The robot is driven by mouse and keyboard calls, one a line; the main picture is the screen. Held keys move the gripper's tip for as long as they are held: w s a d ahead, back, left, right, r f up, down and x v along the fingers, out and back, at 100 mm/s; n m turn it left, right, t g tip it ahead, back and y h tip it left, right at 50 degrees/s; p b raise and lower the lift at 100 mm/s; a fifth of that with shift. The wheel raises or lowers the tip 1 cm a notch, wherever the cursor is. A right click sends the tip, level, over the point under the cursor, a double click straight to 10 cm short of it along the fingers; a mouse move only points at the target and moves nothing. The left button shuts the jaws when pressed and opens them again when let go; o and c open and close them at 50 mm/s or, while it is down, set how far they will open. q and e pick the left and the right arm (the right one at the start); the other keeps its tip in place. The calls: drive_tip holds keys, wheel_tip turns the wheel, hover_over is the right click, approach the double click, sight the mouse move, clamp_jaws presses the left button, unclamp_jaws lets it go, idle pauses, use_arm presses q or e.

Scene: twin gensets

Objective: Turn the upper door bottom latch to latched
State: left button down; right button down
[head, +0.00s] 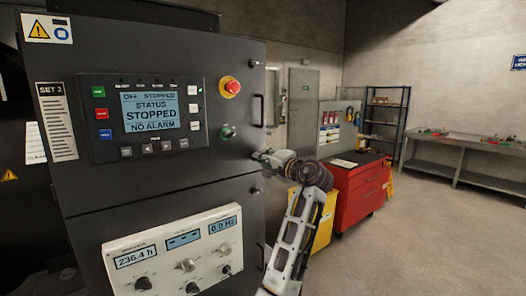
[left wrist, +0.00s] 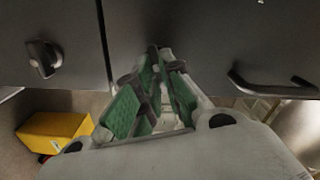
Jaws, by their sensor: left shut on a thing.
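The upper door (head: 175,75) of the dark cabinet fills the left of the head view and looks closed. My left gripper (head: 262,156) is at the door's right edge, low down, where the upper door bottom latch sits. In the left wrist view my left gripper (left wrist: 158,62), with green pads, is shut on that latch (left wrist: 152,48) against the dark panel. The fingers cover most of the latch, so its angle cannot be told. My right gripper is in neither view.
A door handle (left wrist: 270,85) and another latch (left wrist: 42,58), across the door seam, flank the gripper. The lower door carries a white gauge panel (head: 130,245). A red tool cabinet (head: 358,190) and a yellow box (head: 324,222) stand behind my arm. Open floor lies to the right.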

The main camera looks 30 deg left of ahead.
use_arm(q)
drive_tip(key=m+p, duration=0.3)
drive_tip(key=m, duration=0.1)
drive_tip(key=shift+f+p, duration=0.15)
drive_tip(key=shift+p, duration=0.2)
idle(0.4)
drive_tip(key=c, duration=1.6)
unclamp_jaws()
drive_tip(key=shift+o, duration=0.2)
drive_tip(key=shift+a+f, duration=0.1)
